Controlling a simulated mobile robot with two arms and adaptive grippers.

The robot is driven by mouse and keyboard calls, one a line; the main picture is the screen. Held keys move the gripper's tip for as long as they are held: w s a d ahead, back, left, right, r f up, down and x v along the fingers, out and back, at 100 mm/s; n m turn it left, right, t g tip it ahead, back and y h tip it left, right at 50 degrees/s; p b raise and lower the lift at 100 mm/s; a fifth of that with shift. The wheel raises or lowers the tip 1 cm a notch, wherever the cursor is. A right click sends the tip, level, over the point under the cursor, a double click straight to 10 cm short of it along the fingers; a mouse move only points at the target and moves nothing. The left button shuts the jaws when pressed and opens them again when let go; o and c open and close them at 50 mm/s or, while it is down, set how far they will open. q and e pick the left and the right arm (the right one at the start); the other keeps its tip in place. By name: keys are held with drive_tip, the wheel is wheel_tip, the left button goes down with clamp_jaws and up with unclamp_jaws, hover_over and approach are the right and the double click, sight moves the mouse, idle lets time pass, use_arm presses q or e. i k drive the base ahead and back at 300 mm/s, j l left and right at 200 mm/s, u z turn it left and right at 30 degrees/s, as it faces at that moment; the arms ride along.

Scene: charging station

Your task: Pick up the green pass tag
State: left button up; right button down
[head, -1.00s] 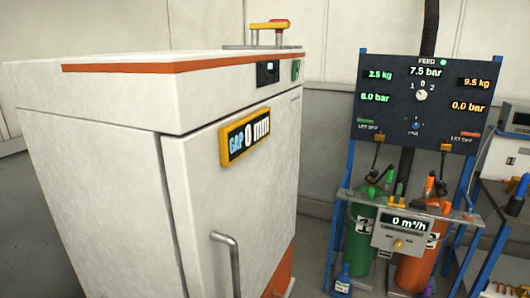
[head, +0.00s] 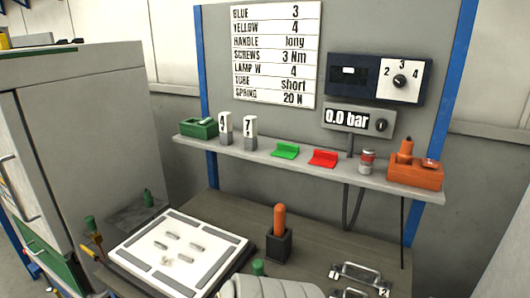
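A small green L-shaped piece (head: 286,150), which looks like the green pass tag, lies on the grey shelf (head: 255,151) in the middle of the head view. A matching red piece (head: 323,158) lies just right of it, with a small gap between them. Nothing covers the green piece. Neither of my grippers shows in the view.
Left on the shelf are a green box (head: 199,129) and two numbered blocks; right are a small red-topped part (head: 367,161) and an orange box (head: 416,174). Below, the bench holds a white plate (head: 182,246), an orange-handled tool (head: 279,221) and metal handles (head: 357,274).

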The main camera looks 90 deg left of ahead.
sight(284, 150)
drive_tip(key=u, duration=0.85)
drive_tip(key=j+u, duration=0.1)
drive_tip(key=u, duration=0.8)
drive_tip(key=i+u, duration=0.1)
drive_tip(key=u, duration=0.75)
drive_tip(key=k+j+z, duration=0.1)
drive_tip(key=z, duration=0.3)
drive_tip(key=k+j+z, duration=0.1)
drive_tip(key=z, duration=0.25)
drive_tip(key=k+j+z, duration=0.1)
drive_tip(key=z, duration=0.3)
drive_tip(key=k+z, duration=0.15)
drive_tip(key=z, duration=0.25)
